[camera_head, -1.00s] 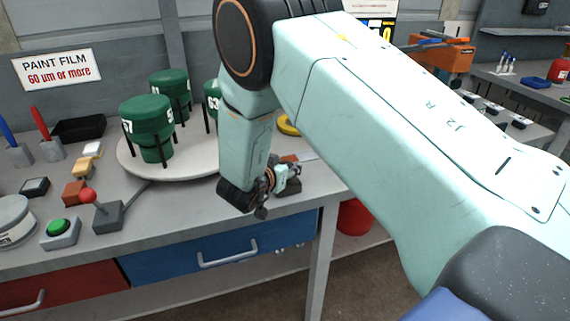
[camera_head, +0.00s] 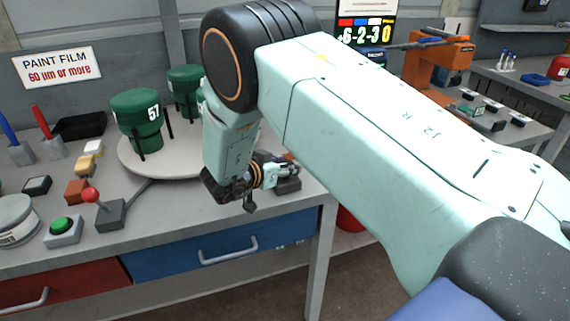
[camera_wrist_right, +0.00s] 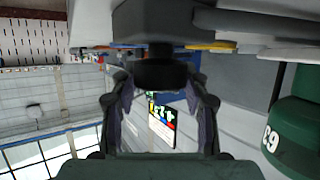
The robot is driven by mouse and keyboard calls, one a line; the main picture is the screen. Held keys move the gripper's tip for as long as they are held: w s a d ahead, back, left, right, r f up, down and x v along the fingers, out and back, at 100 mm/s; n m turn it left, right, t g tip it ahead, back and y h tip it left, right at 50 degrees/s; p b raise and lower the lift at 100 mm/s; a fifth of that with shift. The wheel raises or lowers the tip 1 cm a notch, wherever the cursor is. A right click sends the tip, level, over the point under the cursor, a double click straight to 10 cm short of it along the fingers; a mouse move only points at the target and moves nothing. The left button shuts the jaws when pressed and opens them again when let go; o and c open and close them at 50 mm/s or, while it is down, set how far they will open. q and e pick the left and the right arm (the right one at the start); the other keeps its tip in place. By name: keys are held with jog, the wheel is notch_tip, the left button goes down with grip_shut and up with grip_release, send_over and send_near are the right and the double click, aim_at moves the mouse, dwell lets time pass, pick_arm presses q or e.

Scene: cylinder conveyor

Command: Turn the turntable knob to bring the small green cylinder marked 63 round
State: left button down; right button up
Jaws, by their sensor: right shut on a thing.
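The round grey turntable (camera_head: 165,168) stands on the bench and carries green cylinders in dark posts. The front one (camera_head: 137,103) shows 57, and another (camera_head: 184,80) stands behind it. A third green edge shows beside my right arm, which hides the rest; I cannot read 63 in the head view. My right gripper (camera_head: 288,170) is low at the turntable's right side. In the wrist view (camera_wrist_right: 160,92) its fingers are shut on the dark round knob (camera_wrist_right: 160,74).
A red-balled lever (camera_head: 90,195), a green button (camera_head: 62,225) and several small blocks sit at the bench's left. A red bucket (camera_head: 348,218) stands below the bench's right end. An orange machine (camera_head: 437,65) is on the bench behind. A display (camera_head: 365,33) stands at the back.

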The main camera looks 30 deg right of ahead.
jog(key=shift+s+f+m+g+h+b, duration=0.1)
jog(key=shift+m+g+h+b, duration=0.15)
jog(key=shift+m+g, duration=0.8)
jog(key=shift+s+f+m+g+h+b, duration=0.15)
jog(key=shift+m+g+b, duration=0.1)
jog(key=shift+m+g, duration=0.8)
dwell(3.5)
jog(key=o, duration=1.2)
jog(key=shift+w+r, duration=0.15)
jog(key=shift+c, duration=0.2)
jog(key=v, duration=1.2)
jog(key=shift+w+a, duration=0.1)
